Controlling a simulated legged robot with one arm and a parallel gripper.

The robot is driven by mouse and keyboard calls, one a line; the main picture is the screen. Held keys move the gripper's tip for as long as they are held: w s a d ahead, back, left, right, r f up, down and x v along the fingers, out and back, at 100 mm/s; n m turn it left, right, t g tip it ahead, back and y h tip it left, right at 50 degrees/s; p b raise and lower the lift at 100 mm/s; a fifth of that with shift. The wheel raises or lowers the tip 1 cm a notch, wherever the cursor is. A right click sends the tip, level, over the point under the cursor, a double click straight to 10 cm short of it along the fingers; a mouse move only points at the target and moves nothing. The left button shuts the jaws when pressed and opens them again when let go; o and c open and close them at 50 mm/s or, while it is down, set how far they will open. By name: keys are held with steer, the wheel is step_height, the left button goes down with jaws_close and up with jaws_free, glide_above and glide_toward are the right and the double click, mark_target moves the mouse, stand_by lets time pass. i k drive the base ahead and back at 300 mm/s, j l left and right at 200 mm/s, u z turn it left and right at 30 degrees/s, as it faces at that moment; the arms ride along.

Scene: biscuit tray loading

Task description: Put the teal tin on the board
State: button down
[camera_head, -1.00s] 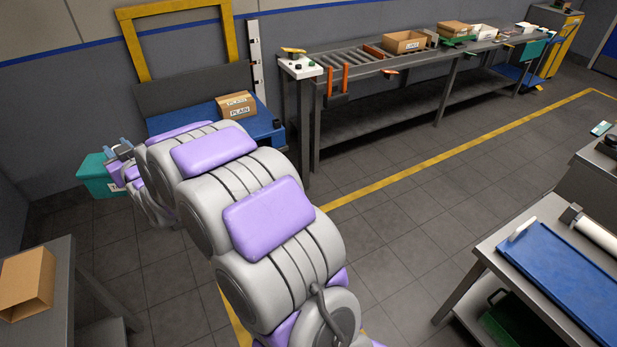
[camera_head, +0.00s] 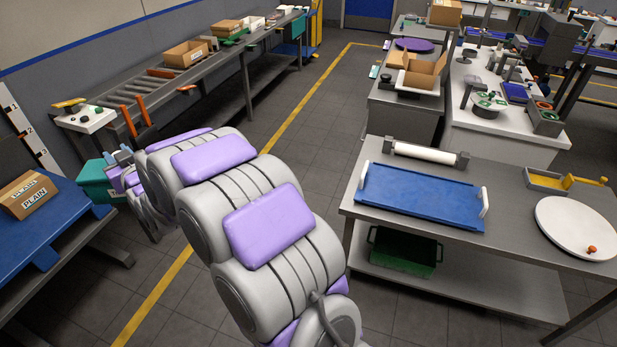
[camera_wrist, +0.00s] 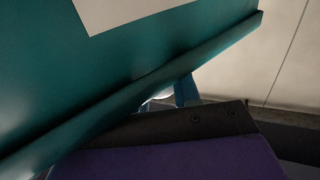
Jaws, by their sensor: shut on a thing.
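The teal tin (camera_head: 95,177) is held out at the left of the head view, off the floor. My gripper (camera_head: 119,160) is shut on it, partly hidden behind my arm links. In the wrist view the teal tin (camera_wrist: 95,80) fills the upper left, with a pale label and a rim edge running diagonally. A round white board (camera_head: 577,228) lies on the grey bench at the right, far from my gripper, with a small orange-brown object on it.
The grey bench (camera_head: 375,222) also bears a blue tray (camera_head: 420,197), a white roller (camera_head: 425,153) and a yellow holder (camera_head: 546,181). A green crate (camera_head: 404,252) sits on its lower shelf. A blue table with a cardboard box (camera_head: 28,195) stands left. Floor between is clear.

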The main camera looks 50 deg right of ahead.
mark_target(441, 213)
steer(key=z, duration=1.35)
steer(key=i+l+z, duration=0.2)
steer(key=l, duration=0.25)
steer(key=i+l+z, duration=0.15)
steer(key=i+l, duration=0.25)
